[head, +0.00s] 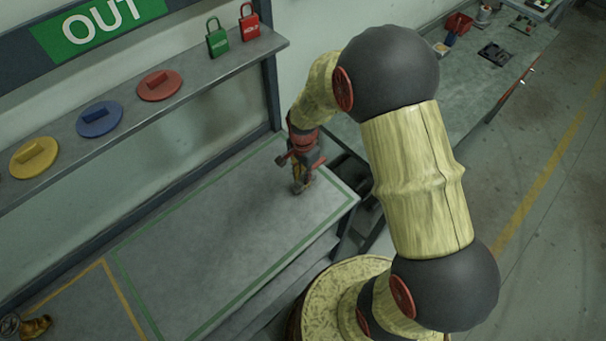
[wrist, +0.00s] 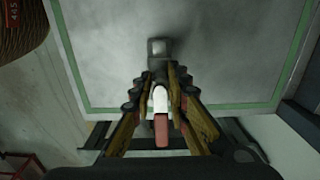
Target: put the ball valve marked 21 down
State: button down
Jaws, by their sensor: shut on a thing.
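My gripper (wrist: 160,90) is shut on the ball valve (wrist: 158,48), whose grey metal end sticks out beyond the fingertips in the wrist view. A lever with a white part and a red end (wrist: 161,130) shows between the fingers; I cannot tell the number 21. In the head view my gripper (head: 301,174) is low over the right end of the grey bench top (head: 215,240), inside the green outline. The valve is partly hidden there by the fingers, and I cannot tell whether it touches the surface.
A brass fitting (head: 36,326) lies at the lower left, near the yellow outline. A shelf (head: 130,122) above the bench holds red, blue and yellow discs and two padlocks. The green-outlined area is otherwise clear. Another bench (head: 470,80) stands at the upper right.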

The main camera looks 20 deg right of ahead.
jog(key=shift+f, duration=0.1)
jog(key=c, duration=1.8)
grip_release()
jog(key=shift+o, duration=0.4)
